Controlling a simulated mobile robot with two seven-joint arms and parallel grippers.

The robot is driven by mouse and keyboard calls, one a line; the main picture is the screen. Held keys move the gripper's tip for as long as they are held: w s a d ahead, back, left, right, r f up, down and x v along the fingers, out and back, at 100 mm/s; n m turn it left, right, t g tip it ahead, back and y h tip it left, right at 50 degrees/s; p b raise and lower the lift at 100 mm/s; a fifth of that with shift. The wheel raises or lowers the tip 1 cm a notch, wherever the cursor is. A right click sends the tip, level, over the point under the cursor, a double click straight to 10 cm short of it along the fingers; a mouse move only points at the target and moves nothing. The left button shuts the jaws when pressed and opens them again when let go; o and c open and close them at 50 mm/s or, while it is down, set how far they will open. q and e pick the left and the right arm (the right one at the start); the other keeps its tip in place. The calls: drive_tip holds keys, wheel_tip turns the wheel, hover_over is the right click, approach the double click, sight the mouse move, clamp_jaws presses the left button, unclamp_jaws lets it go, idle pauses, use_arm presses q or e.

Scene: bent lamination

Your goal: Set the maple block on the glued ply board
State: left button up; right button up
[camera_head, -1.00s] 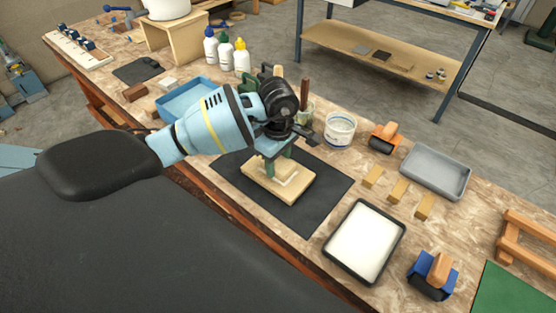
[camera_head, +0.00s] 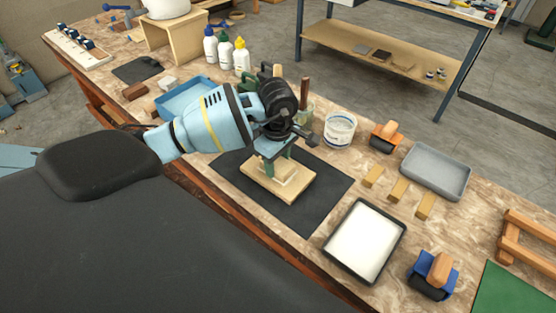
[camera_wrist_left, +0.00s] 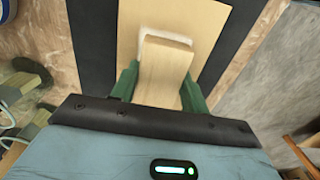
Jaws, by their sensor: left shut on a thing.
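The pale maple block (camera_wrist_left: 165,72) is between the two green fingers of my left gripper (camera_wrist_left: 160,90), which is shut on it. The ply board (camera_wrist_left: 205,18) lies below the block, with a white glue patch (camera_wrist_left: 148,40) showing past the block's far end. In the head view the left gripper (camera_head: 281,168) points down over the middle of the ply board (camera_head: 259,187). The fingers hide most of the block there. I cannot tell whether the block touches the board. My right gripper is not in view.
The board lies on a black mat (camera_head: 325,183). A white-filled tray (camera_head: 365,240), several small wood blocks (camera_head: 398,190), a tub (camera_head: 340,130) and a grey tray (camera_head: 436,170) stand to the right. A blue tray (camera_head: 180,103) is behind the arm.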

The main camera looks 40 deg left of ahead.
use_arm(q)
drive_tip(key=o, duration=1.5)
drive_tip(key=shift+o, duration=0.2)
drive_tip(key=shift+r, duration=0.1)
drive_tip(key=shift+r+p, duration=1.2)
drive_tip(key=shift+r, duration=1.8)
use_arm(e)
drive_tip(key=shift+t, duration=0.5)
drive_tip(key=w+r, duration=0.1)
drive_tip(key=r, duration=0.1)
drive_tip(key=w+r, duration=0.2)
